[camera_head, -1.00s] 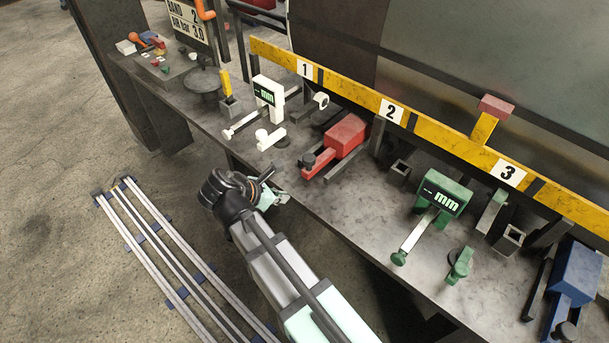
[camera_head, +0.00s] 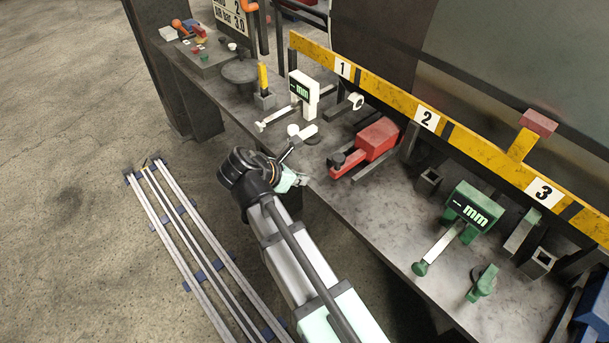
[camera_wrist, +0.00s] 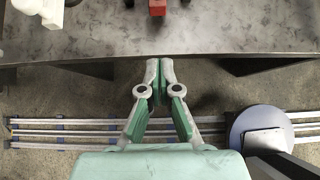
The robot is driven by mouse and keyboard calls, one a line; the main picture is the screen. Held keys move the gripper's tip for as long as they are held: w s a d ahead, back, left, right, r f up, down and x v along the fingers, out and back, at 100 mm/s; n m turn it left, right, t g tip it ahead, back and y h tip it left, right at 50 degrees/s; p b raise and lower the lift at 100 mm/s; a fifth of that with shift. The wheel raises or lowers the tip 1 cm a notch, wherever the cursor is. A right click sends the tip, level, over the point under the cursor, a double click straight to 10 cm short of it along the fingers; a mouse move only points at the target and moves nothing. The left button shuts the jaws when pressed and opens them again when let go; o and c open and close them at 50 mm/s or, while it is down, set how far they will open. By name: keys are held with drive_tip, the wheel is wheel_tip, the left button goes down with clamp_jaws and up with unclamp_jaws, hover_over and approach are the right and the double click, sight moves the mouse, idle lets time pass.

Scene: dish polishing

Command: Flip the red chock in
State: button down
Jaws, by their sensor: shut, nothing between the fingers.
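A red block with a red arm and black knob (camera_head: 376,139) lies on the bench below the yellow rail, between labels 1 and 2. A smaller red block (camera_head: 537,122) sits on a short yellow post above the rail, between labels 2 and 3. I cannot tell for sure which is the chock. My gripper (camera_wrist: 160,68) is shut and empty, its tips meeting near the bench's front edge. In the head view my gripper (camera_head: 300,180) is left of and nearer than the red arm, apart from it. A red end shows at the wrist view's top.
The grey bench (camera_head: 375,215) has a bare front strip. A white gauge (camera_head: 303,92) stands left, a green gauge (camera_head: 474,206) right. A blue device (camera_head: 594,309) is partly cut off at the right edge. Floor rails (camera_head: 195,250) lie left of my arm.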

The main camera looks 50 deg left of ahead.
sight(333, 175)
drive_tip(key=x, duration=0.3)
drive_tip(key=p+x, duration=0.1)
drive_tip(key=x, duration=0.2)
drive_tip(key=w+r+p+x, duration=0.1)
drive_tip(key=x, duration=0.2)
drive_tip(key=shift+w+f, duration=0.1)
drive_tip(key=shift+w, duration=0.25)
drive_tip(key=shift+w+d, duration=0.1)
drive_tip(key=shift+w, duration=0.7)
